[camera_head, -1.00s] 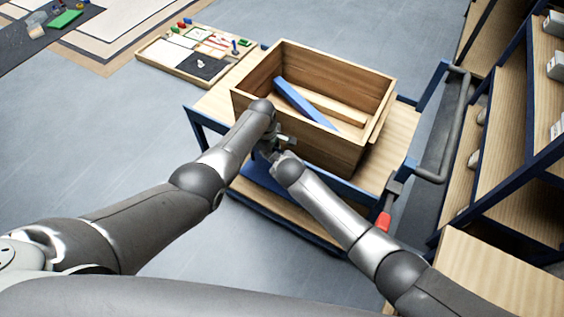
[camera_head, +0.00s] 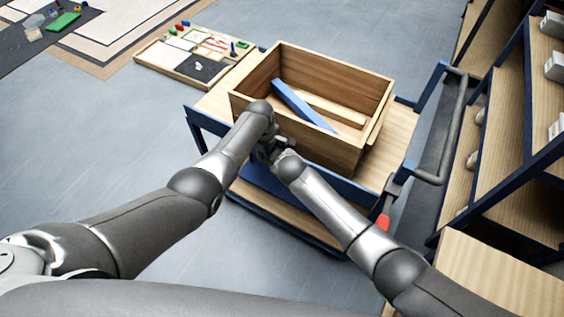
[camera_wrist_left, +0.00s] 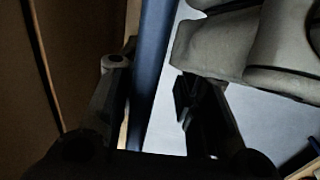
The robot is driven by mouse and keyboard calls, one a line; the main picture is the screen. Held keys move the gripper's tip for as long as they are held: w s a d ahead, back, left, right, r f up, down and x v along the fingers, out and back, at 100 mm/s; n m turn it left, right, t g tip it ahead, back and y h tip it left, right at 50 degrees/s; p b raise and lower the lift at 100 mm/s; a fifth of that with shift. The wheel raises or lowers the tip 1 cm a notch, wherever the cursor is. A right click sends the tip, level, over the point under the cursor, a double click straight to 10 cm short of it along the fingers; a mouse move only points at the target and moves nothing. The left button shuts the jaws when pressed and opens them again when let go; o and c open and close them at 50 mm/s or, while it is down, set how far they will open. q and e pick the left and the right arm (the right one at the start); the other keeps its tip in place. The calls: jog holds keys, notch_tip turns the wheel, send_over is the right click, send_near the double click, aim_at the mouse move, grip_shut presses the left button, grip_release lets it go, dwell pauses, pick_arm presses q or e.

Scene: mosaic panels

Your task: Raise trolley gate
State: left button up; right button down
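The trolley (camera_head: 403,148) has a wooden deck and a blue frame. A blue rail or gate panel (camera_head: 345,188) runs along its near side, partly hidden behind my arms. My left gripper (camera_head: 272,150) is at this side, close to the crate's near wall, with its fingers hard to make out. In the left wrist view its two dark fingers (camera_wrist_left: 158,95) stand apart, with a blue bar (camera_wrist_left: 153,65) in the gap between them; I cannot tell whether they touch it. My right arm meets it there, but its gripper's fingers are hidden.
A wooden crate (camera_head: 245,110) holding a blue bar (camera_head: 300,104) and wooden pieces stands on the trolley. A grey handle (camera_head: 449,135) is at the trolley's right. A shelf rack (camera_head: 505,115) stands further right. A mosaic tray (camera_head: 160,58) lies behind left.

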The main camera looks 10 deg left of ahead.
pick_arm(q)
notch_tip(320, 180, up, 10)
jog(key=s, duration=0.1)
jog(key=s+a+f+m+g+y, duration=0.2)
jog(key=s+a+f+m+g, duration=0.3)
jog(key=s+a+f+m, duration=0.35)
jog(key=s+f+m+t, duration=0.2)
jog(key=s+f, duration=1.3)
jog(key=f, duration=0.4)
jog(key=s+f+m+t, duration=0.1)
jog(key=s+f+m, duration=0.2)
jog(key=s, duration=1.1)
jog(key=s+f+m+t+h, duration=0.1)
jog(key=s+f+m, duration=0.2)
jog(key=s+f, duration=0.5)
jog(key=s, duration=0.7)
jog(key=shift+s+a+f, duration=0.25)
jog(key=shift+a+f, duration=0.05)
jog(key=shift+a, duration=0.05)
